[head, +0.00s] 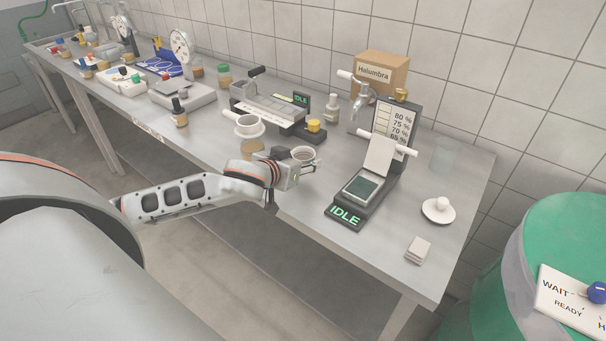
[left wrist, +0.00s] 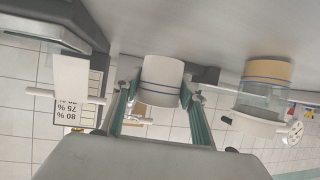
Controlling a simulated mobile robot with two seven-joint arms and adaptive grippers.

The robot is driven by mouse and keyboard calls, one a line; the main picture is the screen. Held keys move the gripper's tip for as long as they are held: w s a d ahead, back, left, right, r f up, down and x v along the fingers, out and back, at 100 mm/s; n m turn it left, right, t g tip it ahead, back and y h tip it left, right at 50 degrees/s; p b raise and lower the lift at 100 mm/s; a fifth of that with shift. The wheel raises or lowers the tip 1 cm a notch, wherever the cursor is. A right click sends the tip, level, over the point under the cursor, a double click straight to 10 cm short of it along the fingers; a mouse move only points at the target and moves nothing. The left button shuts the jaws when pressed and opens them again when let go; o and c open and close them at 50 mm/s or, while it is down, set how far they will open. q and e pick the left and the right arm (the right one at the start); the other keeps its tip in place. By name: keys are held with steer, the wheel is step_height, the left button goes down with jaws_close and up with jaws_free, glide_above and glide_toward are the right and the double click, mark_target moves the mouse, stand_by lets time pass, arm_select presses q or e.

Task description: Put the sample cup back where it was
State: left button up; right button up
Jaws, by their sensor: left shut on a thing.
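The sample cup (head: 303,154) is a small white cup, dark inside, over the front part of the bench in the head view. My left gripper (head: 292,170) is shut on it from the front side. In the left wrist view, which is upside down, the white cup (left wrist: 163,82) with a blue line sits between the two fingers of my left gripper (left wrist: 160,98). The cup looks upright and close to the bench top. I cannot tell whether its base touches. My right gripper is not in view.
The IDLE device (head: 345,215) stands to the right, the weighing tray unit (head: 268,105) behind.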

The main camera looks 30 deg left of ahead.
arm_select(q)
steer(key=shift+f+b, duration=0.4)
steer(key=shift+f, duration=1.6)
steer(key=shift+f, duration=0.1)
steer(key=o, duration=1.3)
steer(key=p+v, duration=0.1)
steer(key=v, duration=1.1)
